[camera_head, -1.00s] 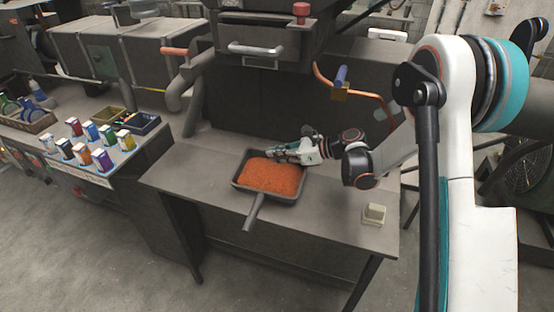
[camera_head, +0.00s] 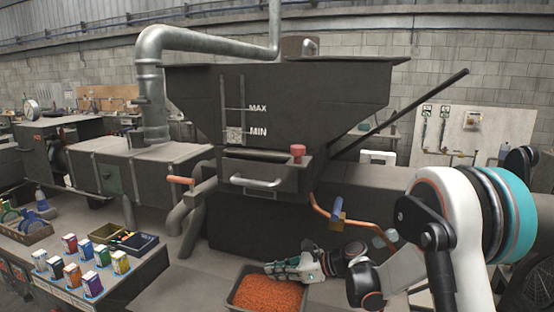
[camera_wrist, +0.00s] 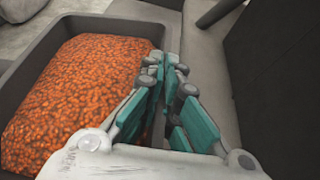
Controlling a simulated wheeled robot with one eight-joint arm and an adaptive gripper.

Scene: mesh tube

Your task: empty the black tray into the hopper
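The black tray (camera_head: 235,288) sits on the bench, full of orange pellets (camera_head: 268,294); its lower part and handle are cut off by the head view's bottom edge. In the wrist view the tray (camera_wrist: 105,24) and pellets (camera_wrist: 75,95) fill the left side. My gripper (camera_head: 272,270) is at the tray's far right edge. In the wrist view my gripper's fingers (camera_wrist: 166,70) are close together, one on each side of the rim, and look shut on it. The dark hopper (camera_head: 290,95), marked MAX and MIN, stands above and behind the tray; its inside is hidden.
A drawer with a metal handle (camera_head: 255,182) and a red knob (camera_head: 297,152) sit below the hopper. An orange pipe with a blue-handled valve (camera_head: 337,208) is close to my arm. Several coloured boxes (camera_head: 84,268) stand at left.

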